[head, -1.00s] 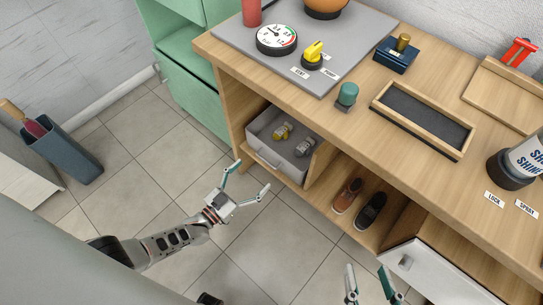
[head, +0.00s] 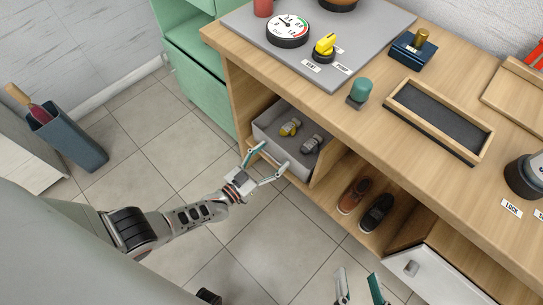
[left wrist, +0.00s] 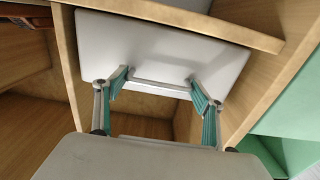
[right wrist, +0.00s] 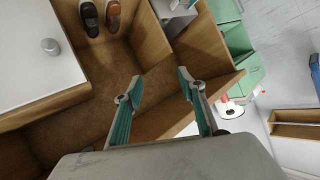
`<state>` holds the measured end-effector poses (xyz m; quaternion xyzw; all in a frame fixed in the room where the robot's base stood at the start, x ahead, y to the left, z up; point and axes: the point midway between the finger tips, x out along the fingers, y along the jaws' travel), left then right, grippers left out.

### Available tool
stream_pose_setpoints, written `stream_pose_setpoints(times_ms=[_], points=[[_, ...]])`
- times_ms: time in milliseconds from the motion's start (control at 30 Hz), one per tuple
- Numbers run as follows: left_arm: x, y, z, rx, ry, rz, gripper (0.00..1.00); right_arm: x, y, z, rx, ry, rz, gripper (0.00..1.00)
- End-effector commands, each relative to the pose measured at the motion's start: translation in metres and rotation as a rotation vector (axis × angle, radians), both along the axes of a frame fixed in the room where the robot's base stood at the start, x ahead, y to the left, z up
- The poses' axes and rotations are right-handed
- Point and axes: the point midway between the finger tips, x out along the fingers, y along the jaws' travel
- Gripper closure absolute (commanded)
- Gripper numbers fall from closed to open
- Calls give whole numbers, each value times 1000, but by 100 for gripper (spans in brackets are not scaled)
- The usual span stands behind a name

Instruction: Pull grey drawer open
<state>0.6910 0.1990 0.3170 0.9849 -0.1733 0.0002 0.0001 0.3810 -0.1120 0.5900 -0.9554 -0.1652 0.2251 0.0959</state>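The grey drawer (head: 296,156) sits in the cabinet's upper left bay and stands partly out, with its inside visible from above. Its pale front (left wrist: 165,45) fills the upper part of the left wrist view, with a bar handle (left wrist: 150,87) along its lower edge. My left gripper (head: 274,158) is at the drawer front. In the left wrist view its fingers (left wrist: 157,82) are spread, with the tips close to the two ends of the handle; I cannot tell whether they touch it. My right gripper (head: 358,279) is open and empty, low in front of the cabinet; it also shows in the right wrist view (right wrist: 159,82).
Small yellow (head: 290,127) and grey (head: 312,144) items lie in the drawer. Shoes (head: 376,212) stand in the bay to its right. A white door or panel (head: 440,275) juts out at lower right. Open tiled floor (head: 170,150) lies left of the cabinet.

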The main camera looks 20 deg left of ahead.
Motion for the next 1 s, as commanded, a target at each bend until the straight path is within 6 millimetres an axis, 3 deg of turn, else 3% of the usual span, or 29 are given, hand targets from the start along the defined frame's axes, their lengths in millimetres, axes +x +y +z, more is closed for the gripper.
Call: stream_pose_setpoints(times_ms=[33, 100, 333, 467, 1000], points=[[0, 0, 0, 1, 0, 0, 60, 0, 0, 0, 0, 0, 0, 60], [0, 0, 0, 1, 0, 0, 70, 0, 0, 0, -1, 0, 0, 60], [-6, 3, 1, 2, -1, 0, 70, 2, -1, 2, -8, -7, 1, 60], [-21, 9, 1, 2, -1, 0, 70, 5, -5, 6, -34, -20, 5, 60], [-142, 52, -1, 3, 2, 0, 70, 10, -26, 7, -182, -48, 45, 60]])
